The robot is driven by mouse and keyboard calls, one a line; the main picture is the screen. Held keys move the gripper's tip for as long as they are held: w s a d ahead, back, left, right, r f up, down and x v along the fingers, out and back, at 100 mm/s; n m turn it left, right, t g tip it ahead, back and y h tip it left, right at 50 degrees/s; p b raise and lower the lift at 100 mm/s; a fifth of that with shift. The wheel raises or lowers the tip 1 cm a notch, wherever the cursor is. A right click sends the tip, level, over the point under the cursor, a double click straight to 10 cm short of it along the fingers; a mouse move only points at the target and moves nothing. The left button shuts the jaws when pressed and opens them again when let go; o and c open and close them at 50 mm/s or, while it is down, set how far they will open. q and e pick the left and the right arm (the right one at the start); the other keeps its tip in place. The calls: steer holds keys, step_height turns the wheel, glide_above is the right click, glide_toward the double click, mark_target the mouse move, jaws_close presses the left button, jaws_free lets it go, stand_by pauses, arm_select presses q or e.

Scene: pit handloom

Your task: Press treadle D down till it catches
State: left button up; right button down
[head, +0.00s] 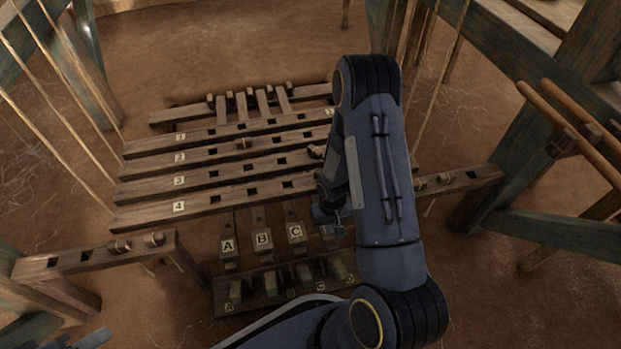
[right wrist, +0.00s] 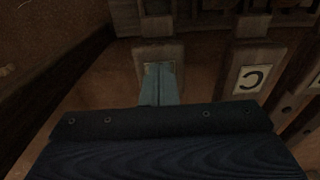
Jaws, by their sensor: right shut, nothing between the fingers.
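Treadles A (head: 228,246), B (head: 263,240) and C (head: 295,232) lie in a row in the head view, each with a pale letter plate. Treadle C also shows in the right wrist view (right wrist: 252,78). Treadle D (right wrist: 158,52) is beside it there; its plate is mostly covered by my fingers. In the head view my right arm and gripper hide most of D. My right gripper (right wrist: 162,84) is shut and empty, its fingertips over D's plate; I cannot tell whether they touch. A bit of my left gripper (head: 92,340) shows at the bottom left edge, its fingers unclear.
Four numbered lams (head: 225,175) span the loom above the treadles. A lower bar (head: 258,302) with lettered catches stands in front of the treadles. A wooden side beam (head: 95,255) is at left, and slanting cords hang at both sides.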

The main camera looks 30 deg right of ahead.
steer(key=shift+f, duration=1.1)
step_height(320, 180, down, 6)
steer(key=shift+w+f, duration=0.2)
steer(key=shift+f, duration=0.05)
steer(key=shift+d+r, duration=0.1)
steer(key=shift+s+r+p, duration=0.15)
steer(key=shift+r+p, duration=1.6)
steer(key=shift+r, duration=0.7)
